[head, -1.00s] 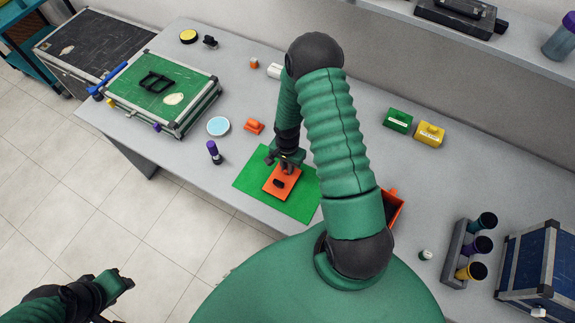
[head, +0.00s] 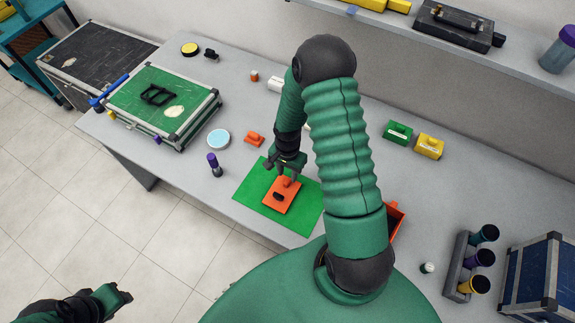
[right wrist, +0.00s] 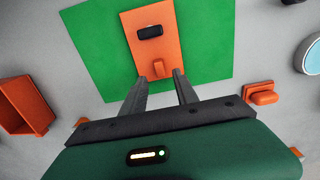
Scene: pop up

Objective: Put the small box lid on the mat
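The flat orange lid (head: 284,201), with a dark slot and a raised orange knob, lies on the green mat (head: 255,192). In the right wrist view the lid (right wrist: 153,40) rests flat within the mat (right wrist: 208,55). My right gripper (head: 288,174) is at the knob end of the lid. In the right wrist view its two fingers (right wrist: 160,77) are apart, with the knob showing just beyond the gap and nothing held between them. My left gripper (head: 117,291) is at the lower left, away from the table; its finger opening is unclear.
An open orange box (head: 395,219) is partly hidden behind my right arm; it also shows in the right wrist view (right wrist: 24,104). A small orange piece (head: 255,138), a blue-topped disc (head: 218,139) and a purple-capped tube (head: 214,165) are near the mat. A green-topped case (head: 185,95) stands left.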

